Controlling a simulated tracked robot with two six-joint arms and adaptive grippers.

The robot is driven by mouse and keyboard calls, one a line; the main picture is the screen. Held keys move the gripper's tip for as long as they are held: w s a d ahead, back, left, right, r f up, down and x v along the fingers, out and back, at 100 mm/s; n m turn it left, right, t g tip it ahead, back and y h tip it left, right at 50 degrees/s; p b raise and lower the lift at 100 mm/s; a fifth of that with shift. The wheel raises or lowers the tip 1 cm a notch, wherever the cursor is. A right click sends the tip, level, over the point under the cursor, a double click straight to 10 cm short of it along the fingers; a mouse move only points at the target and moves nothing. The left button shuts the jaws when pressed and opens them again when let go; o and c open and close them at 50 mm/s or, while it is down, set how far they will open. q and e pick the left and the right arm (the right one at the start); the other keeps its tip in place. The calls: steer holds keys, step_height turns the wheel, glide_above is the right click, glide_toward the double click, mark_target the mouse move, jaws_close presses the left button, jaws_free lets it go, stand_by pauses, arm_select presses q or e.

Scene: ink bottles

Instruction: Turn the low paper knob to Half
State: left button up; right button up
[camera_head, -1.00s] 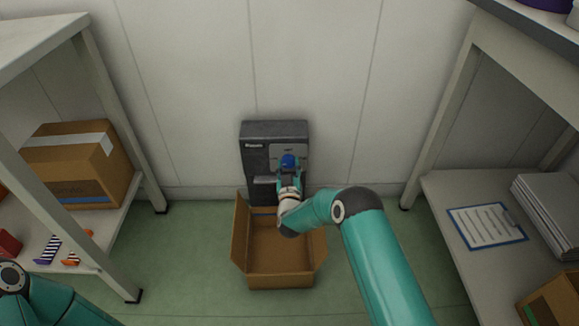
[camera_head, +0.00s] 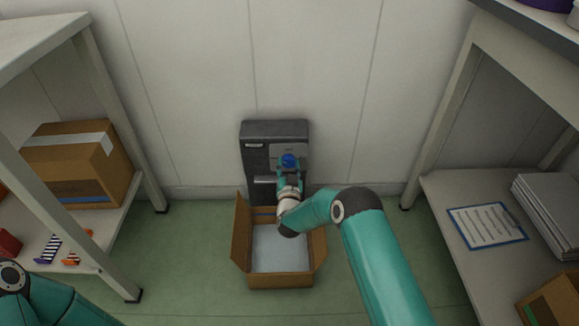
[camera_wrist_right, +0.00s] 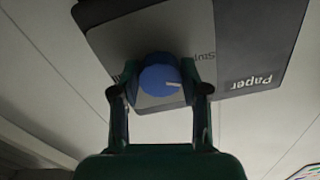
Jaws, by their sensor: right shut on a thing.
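The blue paper knob (camera_head: 289,160) sits on the grey front plate of a dark dispenser (camera_head: 257,133) low on the wall. In the right wrist view the knob (camera_wrist_right: 160,78) is round, with a pale pointer line. My right gripper (camera_head: 289,168) is shut on the knob, and its two fingers show on either side of it in the right wrist view (camera_wrist_right: 160,86). The plate's markings are mostly hidden or unreadable, so I cannot tell which setting the pointer is at. Part of my left arm shows at the lower left, but its gripper is out of view.
An open cardboard box (camera_head: 242,247) stands on the floor under the dispenser, with pale paper (camera_head: 278,247) in it. Shelving with a taped carton (camera_head: 75,168) stands left. A low shelf at right holds a clipboard (camera_head: 488,227) and a grey stack (camera_head: 550,212).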

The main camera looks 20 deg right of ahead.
steer(key=m, duration=1.2)
steer(key=shift+d+m, duration=0.1)
steer(key=shift+m, duration=0.3)
steer(key=shift+f, duration=0.1)
steer(key=o, duration=1)
steer(key=shift+o, duration=0.7)
steer(key=v, duration=1.2)
